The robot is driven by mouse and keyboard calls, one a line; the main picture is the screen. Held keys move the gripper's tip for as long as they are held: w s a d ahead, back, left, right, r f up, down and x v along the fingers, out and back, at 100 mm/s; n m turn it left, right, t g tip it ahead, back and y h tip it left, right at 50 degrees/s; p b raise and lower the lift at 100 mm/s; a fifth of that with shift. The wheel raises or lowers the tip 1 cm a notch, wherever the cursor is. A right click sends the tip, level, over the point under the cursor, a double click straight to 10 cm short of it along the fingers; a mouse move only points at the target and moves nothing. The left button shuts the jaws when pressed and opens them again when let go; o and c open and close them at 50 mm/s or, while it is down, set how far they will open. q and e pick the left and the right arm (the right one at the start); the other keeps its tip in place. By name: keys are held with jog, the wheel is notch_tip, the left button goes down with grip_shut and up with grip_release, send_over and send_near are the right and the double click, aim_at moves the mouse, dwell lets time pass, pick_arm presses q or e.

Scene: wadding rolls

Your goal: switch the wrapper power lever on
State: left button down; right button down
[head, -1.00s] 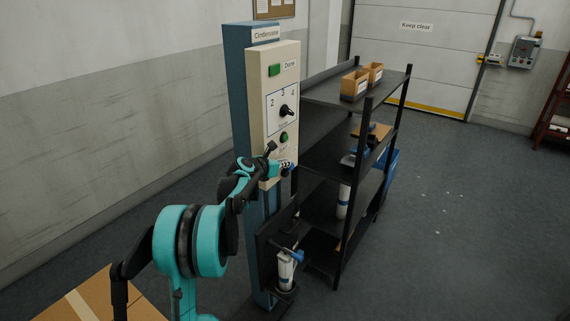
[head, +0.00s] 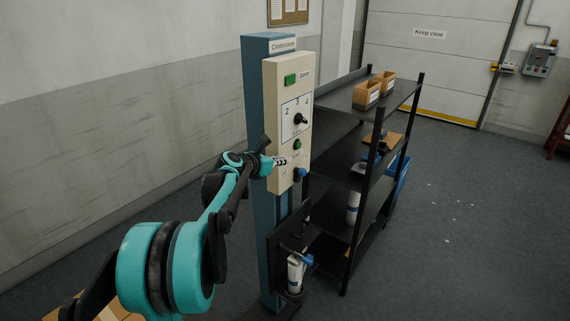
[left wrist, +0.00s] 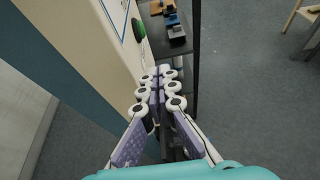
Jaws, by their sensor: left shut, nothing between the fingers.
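A cream control panel (head: 290,80) stands on a blue post. I cannot tell which part is the wrapper power lever. My left gripper (head: 284,160) is shut and empty, in front of the panel's lower part, between the green button and the blue part. Contact with the panel is unclear.
A black shelf rack (head: 390,100) with cardboard bins (head: 367,94) stands right of the panel. A holder with a white-and-blue bottle-like item (head: 296,274) hangs below the panel. A grey box (head: 540,58) is on the far wall. Floor to the right is open.

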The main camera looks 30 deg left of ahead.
pick_arm(q)
jog(key=s+f+p, duration=0.2)
jog(key=s+f, duration=0.2)
jog(key=f, duration=0.5)
jog(key=shift+s+a+f, duration=0.15)
jog(key=shift+s+f, duration=0.1)
jog(key=x, duration=0.4)
jog(key=r+x, duration=0.1)
jog(key=x, duration=0.3)
jog(key=w+r+b+x, duration=0.1)
jog(key=x, duration=0.4)
jog(key=shift+r, duration=0.2)
